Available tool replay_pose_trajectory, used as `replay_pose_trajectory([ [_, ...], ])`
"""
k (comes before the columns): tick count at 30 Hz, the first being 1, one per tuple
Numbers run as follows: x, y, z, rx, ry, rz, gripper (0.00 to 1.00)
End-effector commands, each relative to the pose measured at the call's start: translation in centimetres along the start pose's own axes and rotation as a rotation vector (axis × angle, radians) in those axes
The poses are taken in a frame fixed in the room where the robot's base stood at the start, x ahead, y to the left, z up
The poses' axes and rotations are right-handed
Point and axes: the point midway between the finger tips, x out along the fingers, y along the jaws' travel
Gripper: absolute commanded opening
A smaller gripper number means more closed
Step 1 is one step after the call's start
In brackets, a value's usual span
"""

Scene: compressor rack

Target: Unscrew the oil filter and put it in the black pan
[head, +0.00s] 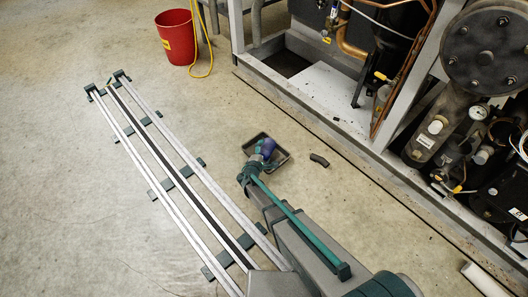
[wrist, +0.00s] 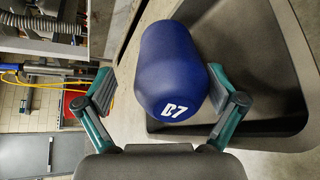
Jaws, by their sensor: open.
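The oil filter is a dark blue cylinder marked "B7" (wrist: 172,70), seen between the fingers of my gripper (wrist: 160,88) in the wrist view. My gripper is open: a clear gap shows between the left finger and the filter, while the right finger overlaps the filter's edge in the picture. The black pan (wrist: 285,85) lies behind and right of the filter. In the head view the filter (head: 267,147) shows at the pan (head: 281,159), with my gripper (head: 258,160) beside it. I cannot tell whether the filter rests on the pan.
A short dark curved piece (head: 319,160) lies on the floor right of the pan. The compressor rack (head: 400,180) stands along the right with pipes and a gauge. A red bucket (head: 176,40) and yellow hose (head: 208,45) are at the back.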

Motion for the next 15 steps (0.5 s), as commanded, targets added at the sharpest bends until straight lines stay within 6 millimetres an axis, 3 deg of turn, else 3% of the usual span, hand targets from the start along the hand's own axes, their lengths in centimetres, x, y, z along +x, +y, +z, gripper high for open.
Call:
replay_pose_trajectory([
  [8, -1.7, -0.3, -0.2, 0.000, 0.006, -0.004, 1.00],
  [15, -6.2, -0.1, 0.1, -0.001, 0.004, -0.001, 1.00],
])
